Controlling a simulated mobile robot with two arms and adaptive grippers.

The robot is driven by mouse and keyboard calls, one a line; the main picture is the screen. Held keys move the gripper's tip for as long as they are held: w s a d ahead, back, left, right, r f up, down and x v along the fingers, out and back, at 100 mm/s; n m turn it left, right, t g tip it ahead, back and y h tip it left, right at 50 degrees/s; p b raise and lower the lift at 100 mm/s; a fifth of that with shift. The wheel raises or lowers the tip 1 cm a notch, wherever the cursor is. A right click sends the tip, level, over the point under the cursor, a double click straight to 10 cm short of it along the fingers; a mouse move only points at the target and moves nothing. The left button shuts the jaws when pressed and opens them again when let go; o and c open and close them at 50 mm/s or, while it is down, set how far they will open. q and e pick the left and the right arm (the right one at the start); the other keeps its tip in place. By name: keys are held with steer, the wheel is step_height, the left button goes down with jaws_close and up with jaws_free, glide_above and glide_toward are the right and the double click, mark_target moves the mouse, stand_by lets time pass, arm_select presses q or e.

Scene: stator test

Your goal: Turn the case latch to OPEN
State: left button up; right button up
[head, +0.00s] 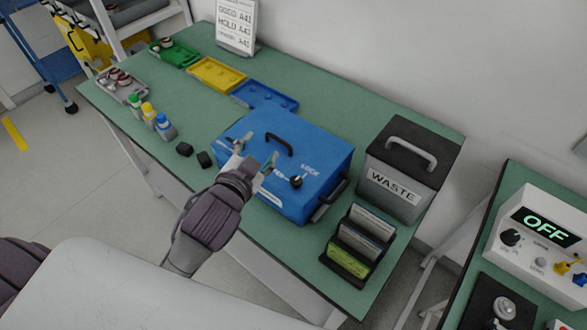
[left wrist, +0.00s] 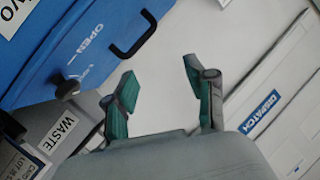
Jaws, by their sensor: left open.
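The blue case (head: 316,150) stands on the green bench with its lid down. Its black latch knob (head: 297,181) is on the top, with the word LOCK beside it. In the left wrist view the knob (left wrist: 65,88) is at the left, and the word OPEN is printed on the blue case (left wrist: 40,45). I cannot tell which way the knob points. My left gripper (head: 256,152) is over the case top, left of the knob, open and empty. In the left wrist view its fingertips (left wrist: 160,85) are apart, to the right of the knob. My right gripper is not seen.
A black carry handle (head: 279,144) rises from the case top near my left gripper. The waste bin (head: 392,203) and a card rack (head: 345,262) stand to the right. Two small black blocks (head: 194,155), bottles (head: 157,119) and coloured trays (head: 217,75) are to the left.

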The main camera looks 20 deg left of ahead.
arm_select(q)
steer(key=w+d+r+m+t+h, duration=0.2)
steer(key=r+m+t, duration=0.1)
steer(key=r, duration=0.4)
steer(key=w+d+r+m+t+h, duration=0.1)
steer(key=d+r+m+t+h, duration=0.15)
steer(key=r, duration=0.35)
steer(key=s+d+r+m+g+h, duration=0.25)
steer(key=d+r+m+h, duration=0.65)
steer(key=m+h, duration=0.5)
steer(key=s+d+m+g+h, duration=0.3)
steer(key=s+d+m+g, duration=0.3)
steer(key=m+g, duration=0.85)
steer(key=m+g+y, duration=0.1)
steer(key=m+y, duration=0.8)
steer(key=y, duration=0.8)
glide_toward(296, 180)
steer(key=p+x, duration=0.3)
steer(key=x, duration=0.4)
steer(key=shift+a, duration=0.1)
steer(key=shift+w+d+f, duration=0.1)
steer(key=shift+d+f, duration=0.1)
steer(key=shift+f, duration=0.45)
